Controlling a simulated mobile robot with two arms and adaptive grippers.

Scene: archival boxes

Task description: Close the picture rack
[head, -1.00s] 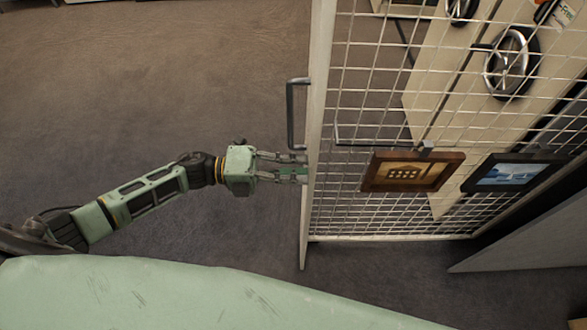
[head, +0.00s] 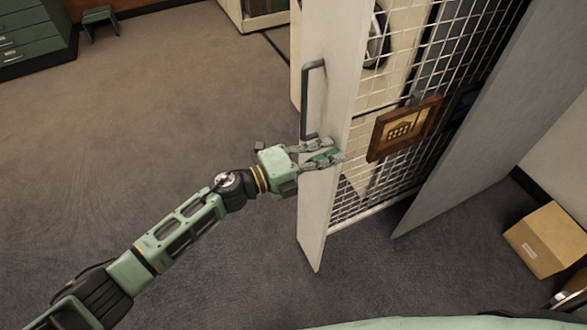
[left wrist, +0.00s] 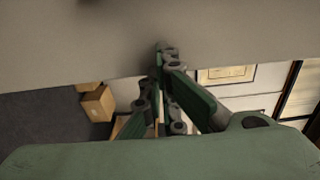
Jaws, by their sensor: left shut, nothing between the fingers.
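The picture rack is an upright white wire mesh panel with a pale front board (head: 314,215). A grey bar handle (head: 304,100) is on the board. A brown framed picture (head: 404,128) hangs on the mesh. Part of the mesh is still in view beside a grey panel. My left gripper (head: 334,157) is shut and empty, with its fingers at the front board below the handle. In the left wrist view the fingertips (left wrist: 162,52) meet the board's pale surface (left wrist: 235,30); firm contact is hard to judge. My right gripper is not in view.
A grey upright panel (head: 490,120) stands close to the rack's right. A cardboard box (head: 547,240) sits on the floor at the right. A green drawer cabinet (head: 35,40) and a small stool (head: 100,20) are far left. The carpet left of the rack is open.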

